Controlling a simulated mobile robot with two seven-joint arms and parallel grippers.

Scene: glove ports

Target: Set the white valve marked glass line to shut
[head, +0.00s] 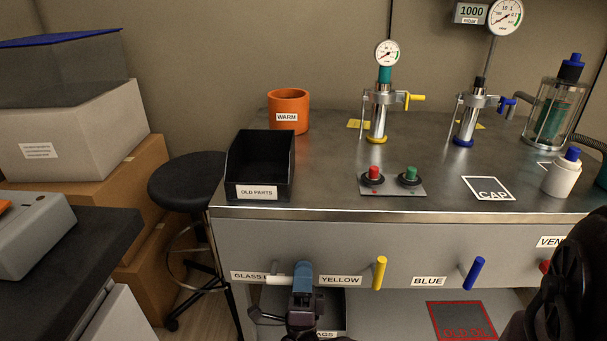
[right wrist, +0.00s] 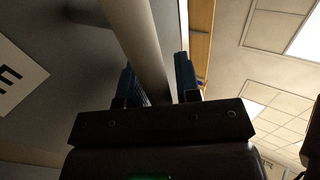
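The white valve handle (head: 279,281) lies sideways on the front panel of the bench, between the label starting "GLASS" (head: 247,275) and the label "YELLOW" (head: 340,281). My right gripper (head: 302,272) is at its right part, with blue fingers in front of the panel. In the right wrist view the pale handle (right wrist: 137,40) runs between the two fingers of the gripper (right wrist: 160,80). A narrow gap shows on the right finger's side; the handle overlaps the left finger, so contact there is unclear. The gripper hides the handle's right end. My left gripper is not in view.
A yellow handle (head: 380,272) and a blue handle (head: 473,274) stand near upright further right on the panel. A black bin (head: 259,192) sits on the bench top above. A black stool (head: 187,181) stands left. A lower shelf (head: 385,315) is below.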

